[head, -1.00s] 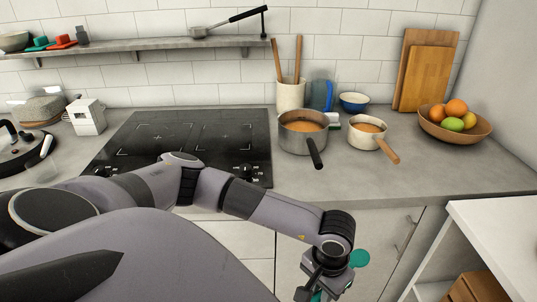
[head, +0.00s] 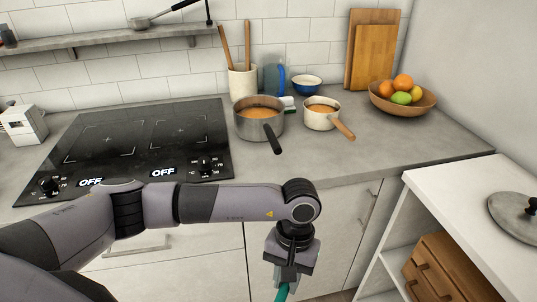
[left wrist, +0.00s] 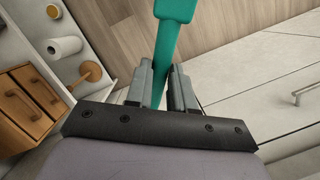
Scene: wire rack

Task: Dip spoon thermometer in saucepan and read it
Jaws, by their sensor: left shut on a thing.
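My left gripper (head: 286,280) hangs low in front of the cabinets, below the counter edge. It is shut on a teal tool, which I take to be the spoon thermometer (head: 282,293). In the left wrist view the tool (left wrist: 176,10) stands between the fingers (left wrist: 162,68) and widens at the top edge; no display shows. A grey metal saucepan (head: 243,131) with a dark handle stands on the counter right of the hob, with orange-brown contents. A smaller cream pan (head: 318,122) with a wooden handle and similar contents stands to its right. My right gripper is out of view.
The black hob (head: 140,145) shows two OFF labels. A utensil crock (head: 242,82), blue bowl (head: 306,85) and fruit bowl (head: 425,105) stand behind the pans or right. A white side unit (head: 440,185) with a lid (head: 515,212) is at right. Counter front is clear.

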